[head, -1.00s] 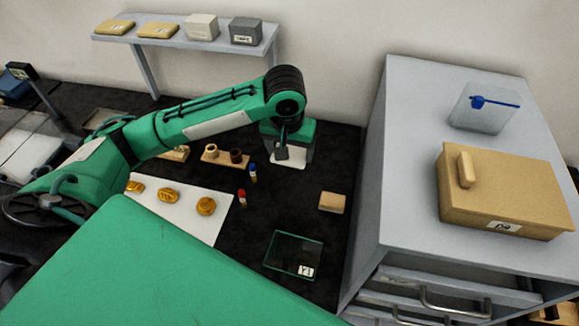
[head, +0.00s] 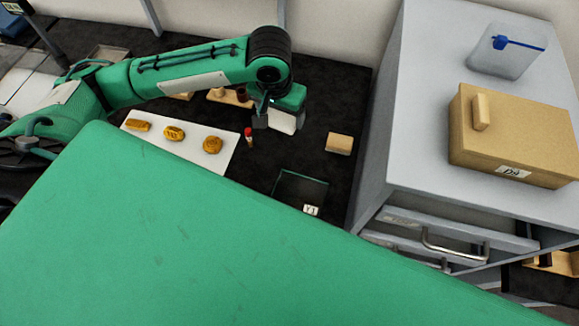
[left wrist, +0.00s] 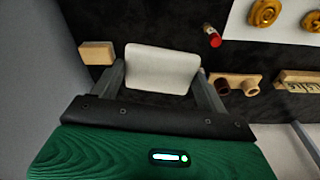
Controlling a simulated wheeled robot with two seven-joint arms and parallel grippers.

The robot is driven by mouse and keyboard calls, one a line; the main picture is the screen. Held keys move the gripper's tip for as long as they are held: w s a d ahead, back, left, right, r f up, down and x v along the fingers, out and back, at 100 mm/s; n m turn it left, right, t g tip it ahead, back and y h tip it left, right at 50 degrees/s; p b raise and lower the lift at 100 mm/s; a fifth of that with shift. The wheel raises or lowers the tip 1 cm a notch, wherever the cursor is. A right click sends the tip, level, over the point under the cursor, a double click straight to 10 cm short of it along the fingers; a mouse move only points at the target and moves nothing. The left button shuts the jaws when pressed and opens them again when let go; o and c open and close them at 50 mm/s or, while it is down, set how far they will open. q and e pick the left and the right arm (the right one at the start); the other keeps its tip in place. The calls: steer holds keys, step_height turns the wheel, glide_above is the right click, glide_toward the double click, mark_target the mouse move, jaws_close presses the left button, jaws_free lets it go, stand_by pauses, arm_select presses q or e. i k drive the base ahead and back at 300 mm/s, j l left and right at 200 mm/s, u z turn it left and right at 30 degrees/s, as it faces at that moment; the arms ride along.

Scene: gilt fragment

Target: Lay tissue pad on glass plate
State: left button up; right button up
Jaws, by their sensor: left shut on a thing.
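My left gripper (head: 274,121) is shut on the tissue pad, a flat white pad that shows at its lower right side (head: 285,122). In the left wrist view the tissue pad (left wrist: 162,70) is held between the two fingers, above the dark table. The glass plate (head: 300,188) is a dark, clear square with greenish edges and a small white label at its front corner. It lies on the table, nearer to me than the gripper and a little to the right. The pad is apart from it. My right gripper is out of view.
A tan block (head: 339,143) lies right of the gripper. A red-capped vial (head: 249,138) stands left of it, beside a white sheet (head: 190,152) with gold pieces. The grey cabinet (head: 420,130) with a tan box (head: 515,140) bounds the right side.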

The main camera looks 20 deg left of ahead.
mark_target(299, 193)
steer(key=l+u, duration=0.2)
steer(key=u, duration=0.3)
steer(key=k+l+u, duration=0.1)
steer(key=u, duration=0.4)
steer(key=k+l, duration=0.15)
steer(key=l, duration=0.15)
steer(key=k+l, duration=0.2)
steer(key=l, duration=0.15)
steer(key=k+l, duration=0.15)
steer(key=l, duration=0.15)
